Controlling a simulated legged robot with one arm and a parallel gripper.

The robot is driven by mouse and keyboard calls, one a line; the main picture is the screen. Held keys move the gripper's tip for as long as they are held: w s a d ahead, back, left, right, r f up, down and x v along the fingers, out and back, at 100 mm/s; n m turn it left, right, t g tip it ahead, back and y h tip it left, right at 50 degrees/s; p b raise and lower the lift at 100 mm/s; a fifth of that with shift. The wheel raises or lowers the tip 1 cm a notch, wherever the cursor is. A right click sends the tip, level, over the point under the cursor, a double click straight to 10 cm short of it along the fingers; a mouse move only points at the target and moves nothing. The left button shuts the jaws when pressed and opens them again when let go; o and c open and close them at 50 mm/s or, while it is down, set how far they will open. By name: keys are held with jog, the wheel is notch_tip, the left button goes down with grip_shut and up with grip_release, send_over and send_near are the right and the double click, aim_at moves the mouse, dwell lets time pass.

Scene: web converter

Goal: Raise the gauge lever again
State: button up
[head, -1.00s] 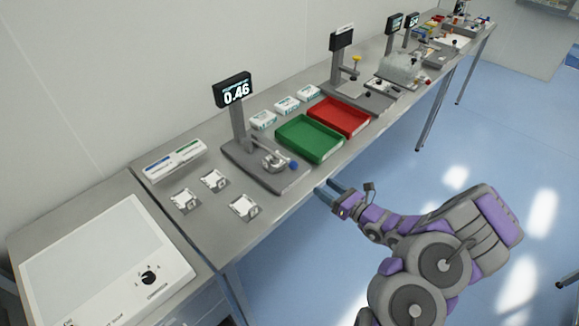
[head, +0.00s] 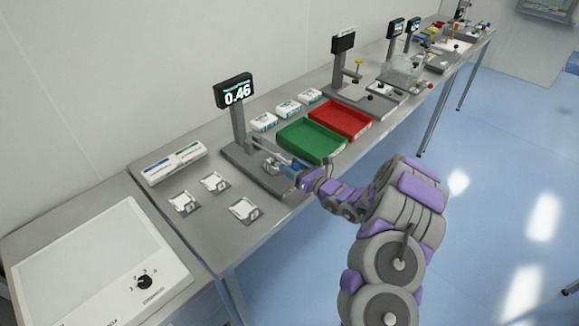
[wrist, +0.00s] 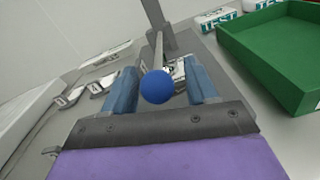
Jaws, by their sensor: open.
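The gauge (head: 238,128) stands on the bench with a display that reads 0.46. Its lever ends in a blue ball knob (wrist: 157,87). In the wrist view the knob sits between the two blue fingers of my gripper (wrist: 162,88), with gaps on both sides. The lever's bar (wrist: 158,50) runs away from the knob towards the gauge post. In the head view my gripper (head: 288,168) is over the front of the gauge base (head: 245,165), and the fingers partly hide the lever and knob. My gripper is open and holds nothing.
A green tray (head: 312,156) and a red tray (head: 341,134) lie right of the gauge. White test boxes (head: 264,122) stand behind the green tray. Several small white pieces on grey plates (head: 243,208) lie to the left. A white panel with a knob (head: 143,282) is at lower left.

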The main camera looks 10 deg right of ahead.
jog(key=shift+x, duration=0.8)
jog(key=shift+c, duration=0.2)
grip_shut()
